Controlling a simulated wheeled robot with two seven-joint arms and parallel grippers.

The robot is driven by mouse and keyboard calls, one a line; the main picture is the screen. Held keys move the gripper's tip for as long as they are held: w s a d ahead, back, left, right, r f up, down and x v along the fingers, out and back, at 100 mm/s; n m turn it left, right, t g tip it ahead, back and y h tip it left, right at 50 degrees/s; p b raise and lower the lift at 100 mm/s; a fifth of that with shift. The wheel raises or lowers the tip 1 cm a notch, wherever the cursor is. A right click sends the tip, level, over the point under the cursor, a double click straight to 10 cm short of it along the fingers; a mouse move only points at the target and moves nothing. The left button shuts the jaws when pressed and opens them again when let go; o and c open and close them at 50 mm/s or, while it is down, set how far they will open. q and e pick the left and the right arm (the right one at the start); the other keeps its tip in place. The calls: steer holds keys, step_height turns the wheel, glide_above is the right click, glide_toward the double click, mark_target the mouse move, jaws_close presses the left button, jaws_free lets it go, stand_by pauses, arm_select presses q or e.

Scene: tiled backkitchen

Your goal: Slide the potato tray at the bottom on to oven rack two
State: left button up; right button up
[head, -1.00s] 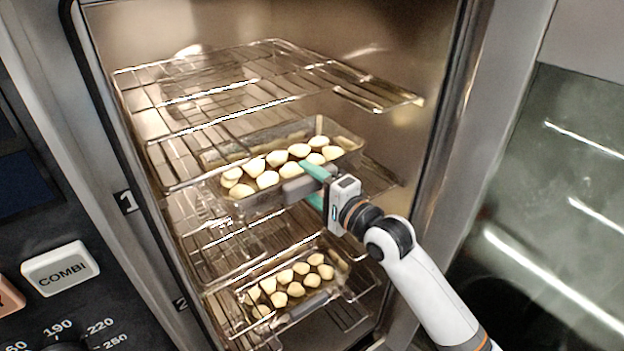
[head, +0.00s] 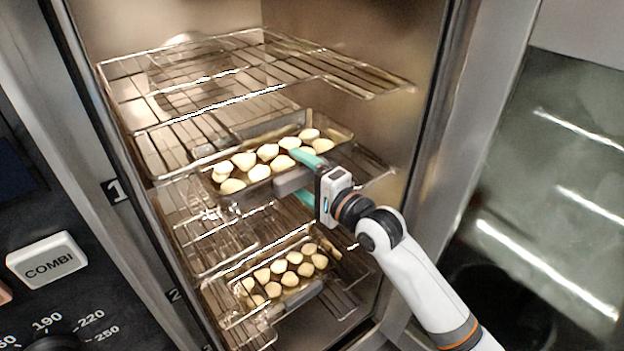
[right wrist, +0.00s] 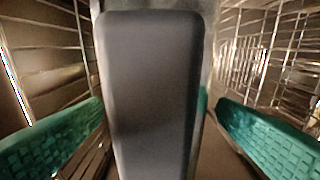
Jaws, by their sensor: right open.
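Two metal trays of pale potatoes are in the open oven. The upper tray (head: 343,134) sits on a wire rack at mid height. The lower tray (head: 334,263) sits near the bottom, with a grey handle (head: 303,299) on its front. My right gripper (head: 298,174) is open at the upper tray's front, one teal finger above its grey handle (head: 290,182) and one below. In the right wrist view the handle (right wrist: 150,90) fills the middle between the two teal fingers, with gaps on both sides. My left gripper is not in view.
An empty wire rack (head: 330,72) is above the upper tray. Another rack (head: 205,250) lies between the trays. The oven's left frame bears labels 1 (head: 117,190) and 2 (head: 173,295). A control panel (head: 48,258) is at left; a dark glass panel is at right.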

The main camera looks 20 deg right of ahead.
steer(key=b+v, duration=0.3)
steer(key=v, duration=0.9)
steer(key=shift+r, duration=0.2)
steer(key=shift+r, duration=0.1)
step_height(320, 180, up, 8)
steer(key=p, duration=0.9)
steer(key=shift+w, duration=0.1)
